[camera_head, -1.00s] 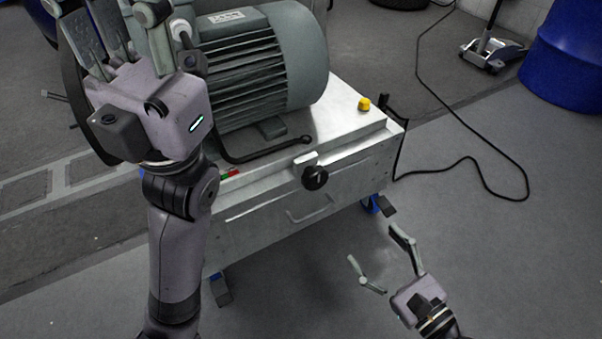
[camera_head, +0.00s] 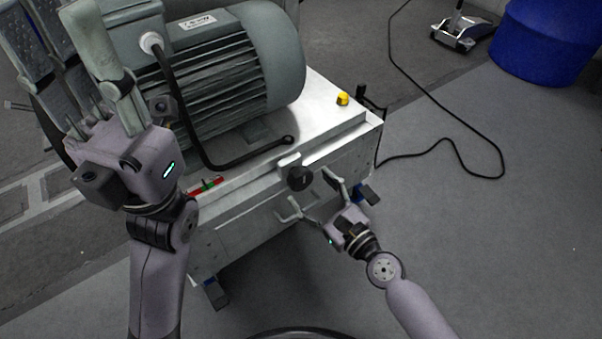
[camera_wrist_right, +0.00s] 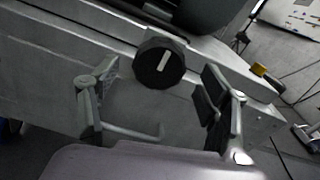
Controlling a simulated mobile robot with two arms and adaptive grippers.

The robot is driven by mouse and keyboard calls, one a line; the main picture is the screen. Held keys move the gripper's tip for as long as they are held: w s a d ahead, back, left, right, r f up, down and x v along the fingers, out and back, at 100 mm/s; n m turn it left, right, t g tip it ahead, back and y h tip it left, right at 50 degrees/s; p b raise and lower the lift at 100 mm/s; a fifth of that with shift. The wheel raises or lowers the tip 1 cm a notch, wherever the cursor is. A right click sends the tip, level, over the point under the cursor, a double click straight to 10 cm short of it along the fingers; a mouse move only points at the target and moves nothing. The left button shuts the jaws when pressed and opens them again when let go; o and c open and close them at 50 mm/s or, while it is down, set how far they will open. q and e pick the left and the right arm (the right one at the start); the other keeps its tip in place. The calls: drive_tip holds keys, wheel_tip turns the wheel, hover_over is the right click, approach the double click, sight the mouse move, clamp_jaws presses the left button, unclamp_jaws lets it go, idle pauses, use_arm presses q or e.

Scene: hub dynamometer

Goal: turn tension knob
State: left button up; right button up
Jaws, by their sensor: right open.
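The tension knob (camera_head: 300,178) is a round black knob on the front of the silver machine cabinet (camera_head: 240,224). In the right wrist view the knob (camera_wrist_right: 160,62) shows a white bar on its face, tilted slightly from upright. My right gripper (camera_head: 312,193) is open just below and in front of the knob. In the right wrist view its fingers (camera_wrist_right: 155,100) stand to either side, with the knob ahead between and slightly above them, apart from both. My left gripper (camera_head: 85,75) is raised at the upper left, its fingers spread apart and no object seen between them.
A large grey motor (camera_head: 225,75) sits on the cabinet, with a black bar (camera_head: 215,166) in front of it. A yellow button (camera_head: 342,99) is on the cabinet's right end. A black cable (camera_head: 452,140) lies on the floor. A blue barrel (camera_head: 545,42) stands at the upper right.

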sight(304, 182)
drive_tip(key=shift+x, duration=2.25)
drive_tip(key=c, duration=1.2)
drive_tip(key=shift+n, duration=0.4)
